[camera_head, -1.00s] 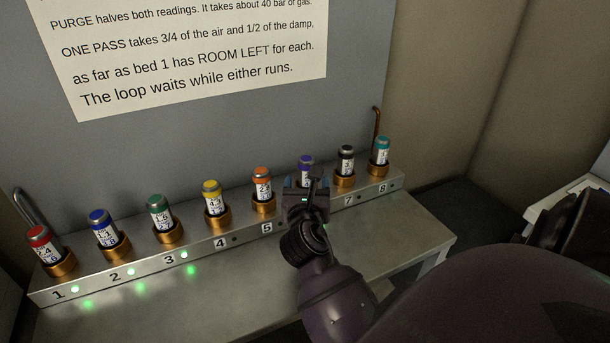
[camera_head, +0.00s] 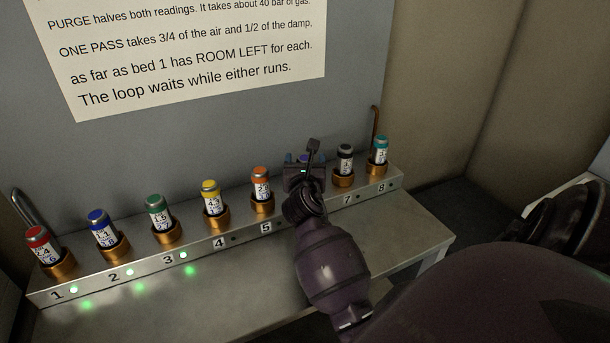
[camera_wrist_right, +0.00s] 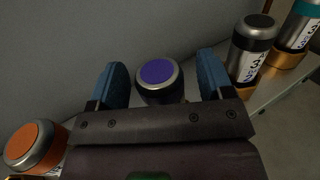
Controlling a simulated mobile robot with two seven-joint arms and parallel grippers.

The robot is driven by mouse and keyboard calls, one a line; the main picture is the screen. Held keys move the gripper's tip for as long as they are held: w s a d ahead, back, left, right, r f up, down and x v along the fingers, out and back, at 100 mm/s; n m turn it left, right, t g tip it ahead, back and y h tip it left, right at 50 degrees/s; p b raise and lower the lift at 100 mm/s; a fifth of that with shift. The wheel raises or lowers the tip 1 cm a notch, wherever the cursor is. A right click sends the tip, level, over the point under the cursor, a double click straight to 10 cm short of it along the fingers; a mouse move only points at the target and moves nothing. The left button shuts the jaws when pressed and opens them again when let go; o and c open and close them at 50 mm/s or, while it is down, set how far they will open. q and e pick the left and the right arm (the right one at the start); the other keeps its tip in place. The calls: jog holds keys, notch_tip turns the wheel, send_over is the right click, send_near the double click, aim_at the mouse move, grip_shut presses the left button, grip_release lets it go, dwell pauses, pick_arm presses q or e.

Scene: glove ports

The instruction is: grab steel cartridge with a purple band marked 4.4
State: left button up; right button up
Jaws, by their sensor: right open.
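The steel cartridge with the purple band stands in the sixth socket of the rack; in the head view only a bit of its purple top (camera_head: 305,158) shows behind my gripper. In the right wrist view its purple cap (camera_wrist_right: 158,72) and steel rim sit between the two blue fingers. My right gripper (camera_head: 303,160) is open, with one finger on each side of the cartridge and a visible gap at the left finger. It also shows in the right wrist view (camera_wrist_right: 158,85). The cartridge's label is hidden, so its number cannot be read. My left gripper is not in view.
The orange-banded cartridge (camera_head: 262,184) stands left and the black-banded one (camera_head: 344,160) right, both close by. The teal cartridge (camera_head: 379,150) is at the right end. Several others fill the sockets of the steel rack (camera_head: 200,243). A grey wall (camera_head: 200,140) rises behind.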

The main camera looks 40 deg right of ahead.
jog(key=c, duration=1.2)
